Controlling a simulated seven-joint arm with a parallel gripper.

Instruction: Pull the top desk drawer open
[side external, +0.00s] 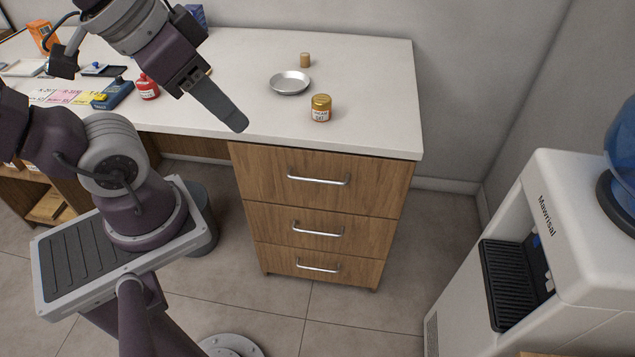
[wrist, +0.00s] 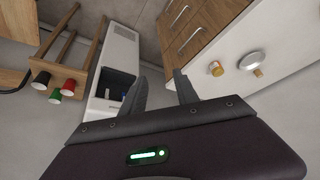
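The top desk drawer (side external: 265,175) is a wide wooden front with a horizontal silver handle (side external: 319,181), just under the white counter top. It looks closed, level with the drawers below. My gripper (side external: 238,124) is above the counter's front edge, up and left of the handle and apart from it. In the wrist view, my gripper's two dark fingers (wrist: 160,76) stand apart with nothing between them. The wrist view also shows the drawer handle (wrist: 190,42) beyond the fingers.
A gold-lidded jar (side external: 321,108), a metal dish (side external: 290,83) and a small tan jar (side external: 305,60) stand on the counter. A water dispenser (side external: 560,240) stands right of the desk. The floor (side external: 415,240) between them is clear.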

